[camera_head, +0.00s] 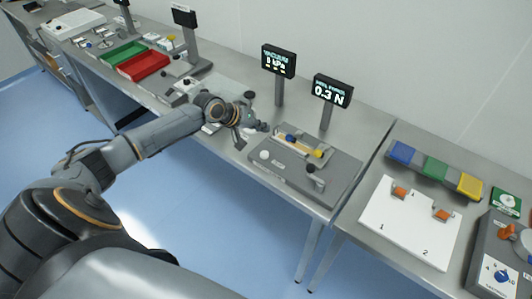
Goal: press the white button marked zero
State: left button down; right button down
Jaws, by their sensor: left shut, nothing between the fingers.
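A round white button (264,155) sits at the left end of a grey test fixture (325,189) on the steel bench. Its marking is too small to read. My left gripper (261,126) is shut and empty. In the picture it is just above and left of the white button and appears apart from it; its height over the bench is hard to judge. A display (333,90) behind the fixture reads 0.3 N. My right gripper is not in view.
The fixture carries a strip with blue and yellow parts (303,145) and a black knob (312,168). A vacuum display (278,61) stands behind. Green (124,54) and red (143,66) trays lie left. A white board (412,223) lies on the right bench.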

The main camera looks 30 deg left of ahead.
pick_arm(q)
jog(key=shift+a+f, duration=0.1)
jog(key=b, duration=0.7)
send_over(262, 154)
notch_tip(262, 154, down, 7)
jog(key=shift+f+b, duration=0.4)
jog(key=shift+f, duration=0.5)
jog(key=shift+f, duration=0.15)
dwell(0.4)
jog(key=shift+f, duration=0.25)
